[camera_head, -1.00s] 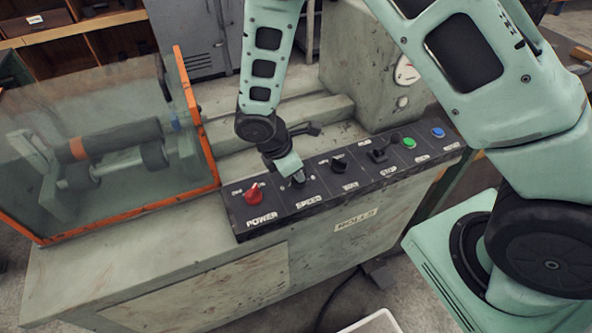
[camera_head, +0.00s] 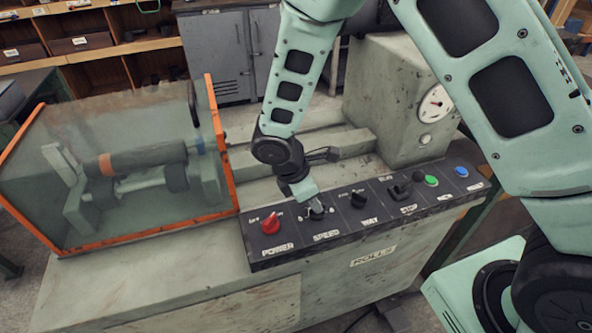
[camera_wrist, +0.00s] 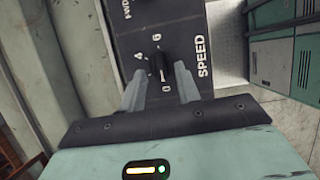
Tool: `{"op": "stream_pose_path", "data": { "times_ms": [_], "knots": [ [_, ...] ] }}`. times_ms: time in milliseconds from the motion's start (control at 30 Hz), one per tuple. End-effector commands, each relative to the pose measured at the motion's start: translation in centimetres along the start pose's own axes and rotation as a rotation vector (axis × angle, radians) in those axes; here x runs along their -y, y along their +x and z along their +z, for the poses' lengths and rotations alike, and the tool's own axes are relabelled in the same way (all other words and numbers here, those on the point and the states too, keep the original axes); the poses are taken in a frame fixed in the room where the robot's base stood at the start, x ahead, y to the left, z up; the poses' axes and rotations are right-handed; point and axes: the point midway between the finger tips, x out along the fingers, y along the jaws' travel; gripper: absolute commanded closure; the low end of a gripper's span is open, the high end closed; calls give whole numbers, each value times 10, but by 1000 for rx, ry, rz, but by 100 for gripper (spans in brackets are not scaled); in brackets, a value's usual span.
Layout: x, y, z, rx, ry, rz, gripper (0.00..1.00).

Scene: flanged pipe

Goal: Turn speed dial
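The speed dial is a small black knob on the dark control panel, above the label SPEED. In the wrist view the dial (camera_wrist: 158,68) shows between and just beyond my two grey fingers, with a scale around it. In the head view the dial (camera_head: 316,210) is partly hidden by my gripper (camera_head: 308,200), which reaches down to it from above. In the wrist view my gripper (camera_wrist: 160,92) has its fingers apart, one on each side of the dial. A gap seems to show beside the knob; I cannot tell whether either finger touches it.
The red power knob (camera_head: 270,223) is left of the speed dial. Another black knob (camera_head: 359,198), a black lever (camera_head: 398,190), a green button (camera_head: 431,181) and a blue button (camera_head: 461,171) are to the right. A glass guard with an orange frame (camera_head: 222,150) stands at left.

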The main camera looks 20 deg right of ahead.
Motion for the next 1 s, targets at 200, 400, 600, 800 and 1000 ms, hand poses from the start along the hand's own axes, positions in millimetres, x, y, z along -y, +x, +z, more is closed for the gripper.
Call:
{"op": "stream_pose_path", "data": {
  "times_ms": [200,400,600,800,1000],
  "knots": [
    [-1,-52,-1,-4,2,6,67],
    [-1,-98,-1,-4,2,5,67],
    [-1,-132,0,-2,0,4,67],
    [0,-148,0,-1,-1,2,67],
    [0,-149,0,-1,-1,1,67]
  ]
}}
